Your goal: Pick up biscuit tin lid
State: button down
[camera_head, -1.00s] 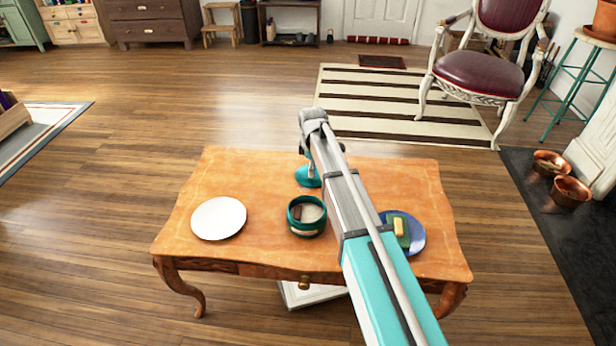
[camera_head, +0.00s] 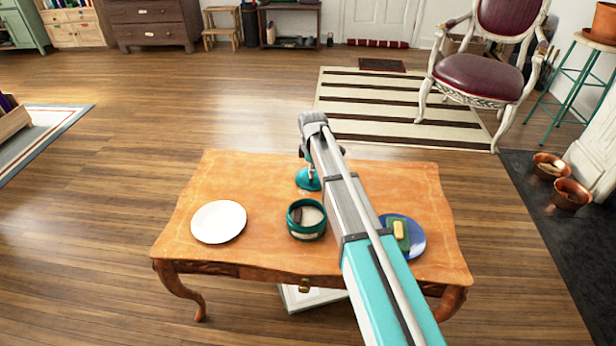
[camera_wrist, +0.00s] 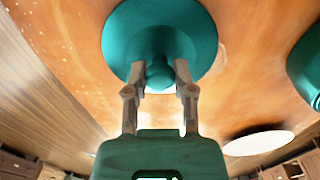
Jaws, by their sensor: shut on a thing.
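The biscuit tin lid is a round teal disc with a knob. It shows beyond the tin in the head view (camera_head: 306,182) and fills the top middle of the wrist view (camera_wrist: 197,42). My gripper (camera_wrist: 159,74) is shut on the lid's knob, one finger on each side. In the head view my gripper (camera_head: 311,172) is partly hidden by my arm. I cannot tell whether the lid touches the table or is slightly above it. The open teal biscuit tin (camera_head: 307,231) stands nearer, with pale and dark contents.
The wooden table (camera_head: 262,190) holds a white plate (camera_head: 218,221) at left. A blue plate (camera_head: 417,240) with a green item and a yellow block (camera_head: 398,230) lies at right, partly behind my arm. The table's far left is clear.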

jog(key=shift+r, duration=0.15)
notch_tip(320, 180, up, 3)
jog(key=p, duration=0.3)
jog(key=s+d+r+p, duration=0.6)
jog(key=s+r+p, duration=0.3)
jog(key=s, duration=0.3)
jog(key=shift+s+r+p, duration=0.3)
jog(key=shift+r+p, duration=0.05)
jog(key=shift+p, duration=0.15)
jog(key=shift+d, duration=0.1)
dwell(0.3)
